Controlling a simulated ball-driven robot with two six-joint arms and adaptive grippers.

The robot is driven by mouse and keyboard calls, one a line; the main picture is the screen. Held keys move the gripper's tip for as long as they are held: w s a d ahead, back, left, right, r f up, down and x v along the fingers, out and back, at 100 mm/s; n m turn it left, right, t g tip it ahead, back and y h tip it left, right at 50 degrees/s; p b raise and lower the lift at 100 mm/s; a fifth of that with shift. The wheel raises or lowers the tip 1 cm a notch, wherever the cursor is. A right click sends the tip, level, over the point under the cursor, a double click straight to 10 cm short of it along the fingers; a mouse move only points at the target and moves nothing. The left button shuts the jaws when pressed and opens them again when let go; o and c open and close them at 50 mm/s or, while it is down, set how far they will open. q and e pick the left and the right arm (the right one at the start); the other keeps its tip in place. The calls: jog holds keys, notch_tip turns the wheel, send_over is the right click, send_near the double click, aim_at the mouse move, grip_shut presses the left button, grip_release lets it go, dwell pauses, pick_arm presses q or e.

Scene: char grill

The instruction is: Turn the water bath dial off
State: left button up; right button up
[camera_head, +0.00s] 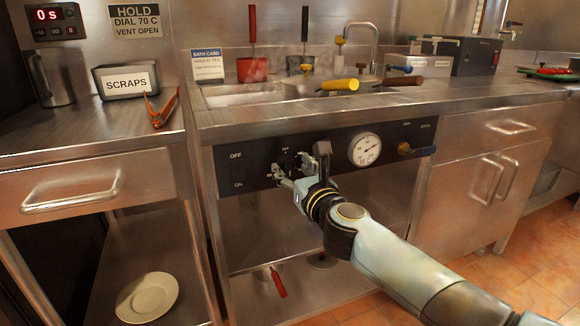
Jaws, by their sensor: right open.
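The water bath's dark control panel (262,152) runs along the front of the counter unit. It carries an OFF/ON switch (237,170) at its left. The dark dial (288,160) is right of this switch, below a small label, and is partly hidden by my gripper; its pointer cannot be read. My right gripper (291,168) is open at the panel, with its fingers around or just in front of the dial; contact cannot be made out. My left gripper is out of view.
A red-handled valve (278,283) and a plate (147,297) are below. A scraps bin (127,81) stands left.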

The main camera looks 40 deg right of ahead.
jog(key=shift+x, duration=0.8)
jog(key=c, duration=1)
jog(key=shift+c, duration=0.2)
